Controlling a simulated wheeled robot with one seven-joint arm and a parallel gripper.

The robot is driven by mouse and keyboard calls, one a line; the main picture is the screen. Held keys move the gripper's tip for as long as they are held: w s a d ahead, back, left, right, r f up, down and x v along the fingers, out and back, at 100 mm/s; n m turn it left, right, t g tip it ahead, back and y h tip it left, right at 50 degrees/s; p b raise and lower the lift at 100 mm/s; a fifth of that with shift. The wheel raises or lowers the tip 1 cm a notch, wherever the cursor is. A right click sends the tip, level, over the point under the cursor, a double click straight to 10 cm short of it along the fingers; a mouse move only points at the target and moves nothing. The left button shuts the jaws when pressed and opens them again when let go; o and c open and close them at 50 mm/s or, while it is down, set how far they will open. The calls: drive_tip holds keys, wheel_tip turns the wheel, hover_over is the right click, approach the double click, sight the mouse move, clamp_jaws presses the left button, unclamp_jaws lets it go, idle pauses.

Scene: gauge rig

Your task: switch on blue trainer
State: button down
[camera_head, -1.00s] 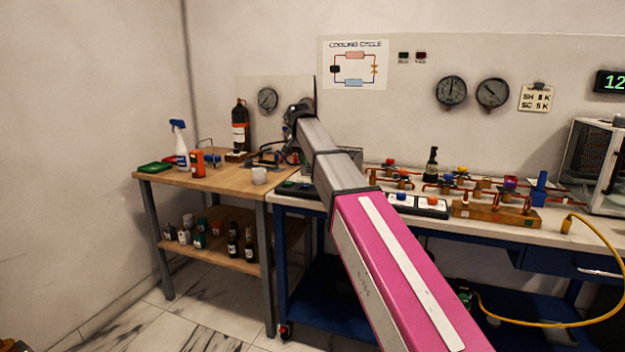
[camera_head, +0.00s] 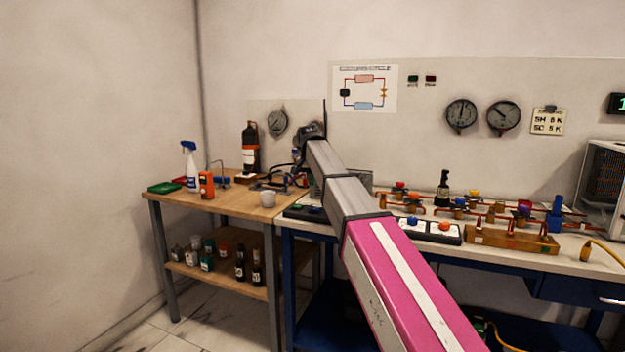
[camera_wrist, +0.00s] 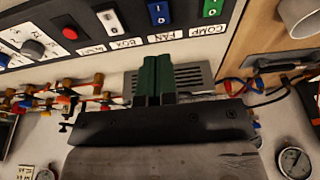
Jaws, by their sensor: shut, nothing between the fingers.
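In the wrist view, a dark switch panel (camera_wrist: 115,48) crosses the top, its lettering upside down. It has a green switch labelled COMP (camera_wrist: 212,8), a blue switch labelled FAN (camera_wrist: 158,12), a white switch (camera_wrist: 110,20), a red button (camera_wrist: 70,32) and a knob (camera_wrist: 32,48). My gripper (camera_wrist: 157,60) has dark green fingers, shut and empty, below the FAN switch in the picture; contact does not show.
A wooden table (camera_head: 222,196) at left holds a white cup (camera_head: 267,199), a spray bottle (camera_head: 190,165) and a black-orange cylinder (camera_head: 250,150). Copper pipes with valves (camera_head: 480,205) fill the bench behind my arm. Red and blue leads (camera_wrist: 250,82) lie near my gripper.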

sight(314, 209)
drive_tip(key=x, duration=0.5)
drive_tip(key=s+x, duration=0.1)
drive_tip(key=x, duration=0.2)
drive_tip(key=shift+w+a+f, duration=0.1)
drive_tip(key=shift+a+f, duration=0.05)
drive_tip(key=shift+f, duration=0.9)
drive_tip(key=shift+f, duration=0.3)
drive_tip(key=shift+r, duration=0.1)
drive_tip(key=shift+w+r, duration=0.3)
drive_tip(key=shift+w, duration=0.2)
drive_tip(key=shift+d, duration=0.2)
